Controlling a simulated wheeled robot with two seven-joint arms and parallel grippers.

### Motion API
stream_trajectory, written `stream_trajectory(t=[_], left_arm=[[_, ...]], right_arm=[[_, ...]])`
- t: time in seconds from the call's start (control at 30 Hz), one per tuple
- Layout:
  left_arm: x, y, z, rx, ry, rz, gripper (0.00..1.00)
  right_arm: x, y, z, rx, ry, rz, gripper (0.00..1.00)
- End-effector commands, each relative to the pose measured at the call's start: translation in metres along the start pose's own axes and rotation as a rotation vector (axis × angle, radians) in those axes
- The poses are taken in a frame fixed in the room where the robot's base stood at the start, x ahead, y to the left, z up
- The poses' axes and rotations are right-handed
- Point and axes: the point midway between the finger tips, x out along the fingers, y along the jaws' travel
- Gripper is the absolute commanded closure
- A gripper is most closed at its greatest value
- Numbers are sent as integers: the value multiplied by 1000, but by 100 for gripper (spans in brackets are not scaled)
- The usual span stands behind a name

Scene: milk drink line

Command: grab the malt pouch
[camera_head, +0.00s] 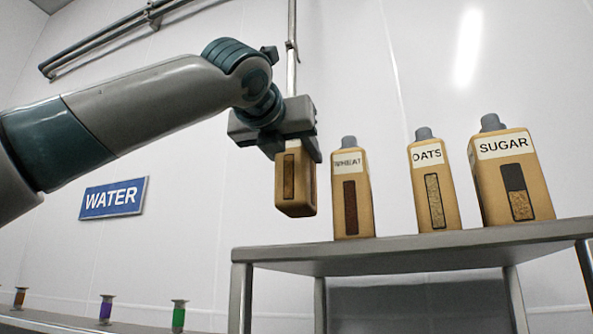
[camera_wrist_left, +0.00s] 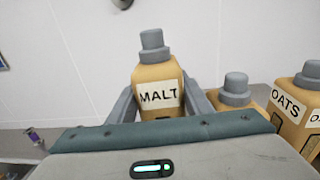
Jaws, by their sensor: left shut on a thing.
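The malt pouch (camera_head: 295,182) is a tan container with a dark window strip, held in the air left of the shelf in the head view. Its grey cap and MALT label (camera_wrist_left: 158,95) show in the left wrist view, between the two fingers. My left gripper (camera_head: 292,148) is shut on its upper part, from above, and hides its cap and label in the head view. The pouch's base hangs clear of the shelf, near its left end. My right gripper is in neither view.
A grey metal shelf (camera_head: 400,252) carries the wheat (camera_head: 353,200), oats (camera_head: 432,190) and sugar (camera_head: 512,180) pouches. The wheat pouch stands close to the right of the malt pouch. A blue WATER sign (camera_head: 113,198) is on the wall. Small coloured vials (camera_head: 179,316) stand at lower left.

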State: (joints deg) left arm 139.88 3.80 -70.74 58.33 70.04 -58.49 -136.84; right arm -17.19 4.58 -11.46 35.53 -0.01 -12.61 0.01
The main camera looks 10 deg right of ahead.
Motion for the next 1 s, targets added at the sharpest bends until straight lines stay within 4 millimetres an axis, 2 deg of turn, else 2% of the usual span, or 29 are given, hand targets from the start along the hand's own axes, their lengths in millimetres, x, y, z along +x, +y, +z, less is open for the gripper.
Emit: stream_trajectory(t=[0.03, 0.1, 0.3, 1.0], left_arm=[[-1, 0, 11, -3, -3, -1, 96], [-1, -1, 19, -1, -3, 0, 96], [-1, 0, 34, 0, -2, 0, 96], [0, 1, 36, 0, -2, 1, 96]], right_arm=[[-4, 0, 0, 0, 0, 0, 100], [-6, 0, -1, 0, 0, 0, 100], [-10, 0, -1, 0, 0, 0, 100], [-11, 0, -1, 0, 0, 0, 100]])
